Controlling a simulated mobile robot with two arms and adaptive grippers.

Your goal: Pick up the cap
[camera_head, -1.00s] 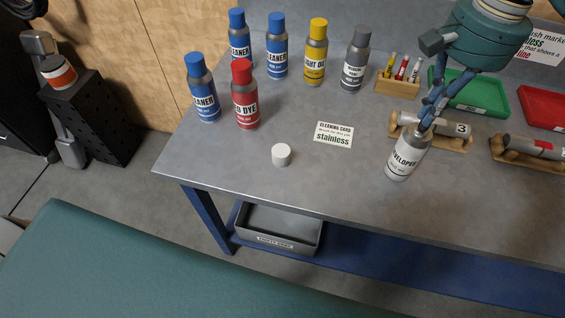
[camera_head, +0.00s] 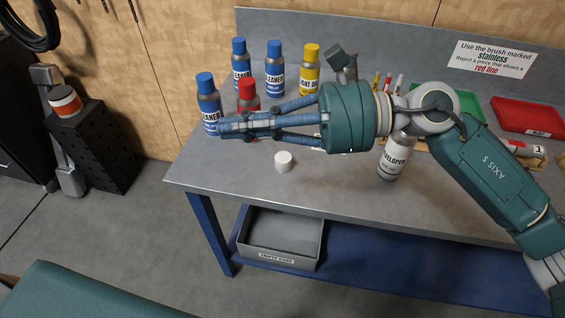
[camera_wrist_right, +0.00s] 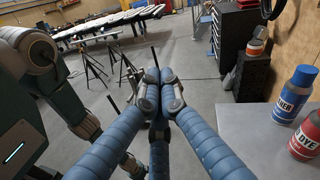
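The small white cap (camera_head: 284,161) lies on the grey bench top, near its front edge, left of the DEVELOPER can (camera_head: 394,160). That can stands upright, with its top hidden behind my right wrist. My right gripper (camera_head: 222,127) stretches to the left above the bench, behind the cap in the picture, and in front of the red dye and blue cleaner cans. Its blue fingers are drawn together. In the right wrist view the fingertips (camera_wrist_right: 157,95) meet with nothing seen between them. The cap does not show in that view.
Blue cleaner cans (camera_head: 208,103), a red dye can (camera_head: 247,95) and a yellow can (camera_head: 310,72) stand at the back left. A red tray (camera_head: 530,117) lies at the right. The bench around the cap is clear. A grey bin (camera_head: 281,241) sits below.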

